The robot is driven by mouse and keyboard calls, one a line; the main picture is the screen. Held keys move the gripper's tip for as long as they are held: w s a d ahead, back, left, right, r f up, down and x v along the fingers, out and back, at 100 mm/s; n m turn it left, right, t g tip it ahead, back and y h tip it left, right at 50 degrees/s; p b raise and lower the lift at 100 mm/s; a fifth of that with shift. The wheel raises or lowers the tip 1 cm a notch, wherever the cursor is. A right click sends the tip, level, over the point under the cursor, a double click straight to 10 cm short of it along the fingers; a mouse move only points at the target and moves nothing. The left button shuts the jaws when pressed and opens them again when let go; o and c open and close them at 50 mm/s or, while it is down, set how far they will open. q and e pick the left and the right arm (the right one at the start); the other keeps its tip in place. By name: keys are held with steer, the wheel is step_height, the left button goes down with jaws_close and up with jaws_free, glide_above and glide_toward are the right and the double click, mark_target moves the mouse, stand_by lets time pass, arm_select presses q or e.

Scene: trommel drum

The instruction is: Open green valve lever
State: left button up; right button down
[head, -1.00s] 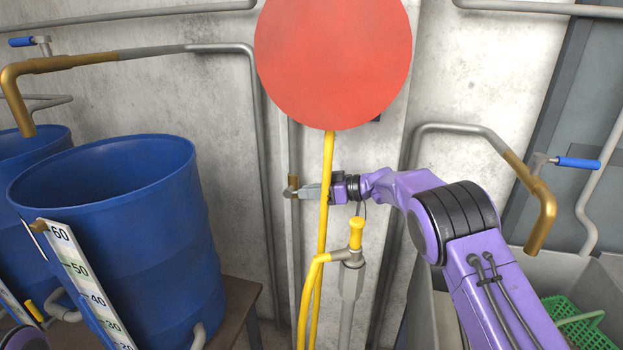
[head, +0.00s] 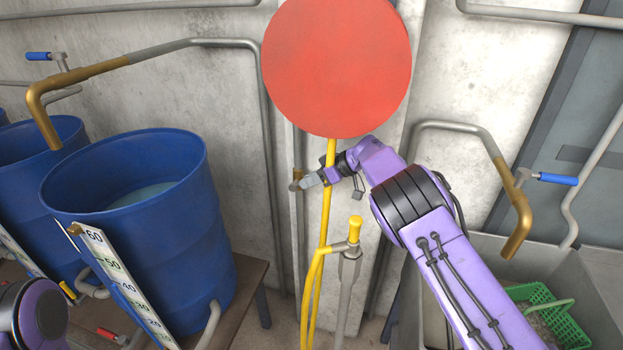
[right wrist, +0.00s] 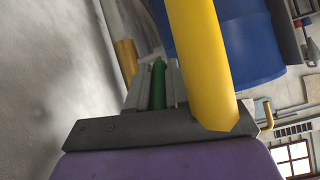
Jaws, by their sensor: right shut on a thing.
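The green valve lever (right wrist: 158,85) lies between the fingers of my right gripper in the right wrist view. My right gripper (head: 312,180) is shut on it. A brass valve body (head: 297,179) sits on a thin vertical pipe at the wall, at the fingertips; a brass piece (right wrist: 127,60) also shows beyond the fingers in the right wrist view. In the head view the gripper hides the lever, and it slants down to the left. My left gripper is not in view; only part of my left arm shows at the lower left.
A yellow post (head: 326,210) with a red disc (head: 337,68) stands close in front of the gripper; the yellow bar (right wrist: 205,65) also fills the right wrist view. A yellow-handled tap (head: 354,232) stands below. A blue drum (head: 150,250) stands left, a grey sink (head: 590,262) right.

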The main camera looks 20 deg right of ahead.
steer(key=c, duration=1.1)
jaws_free()
steer(key=shift+o, duration=0.2)
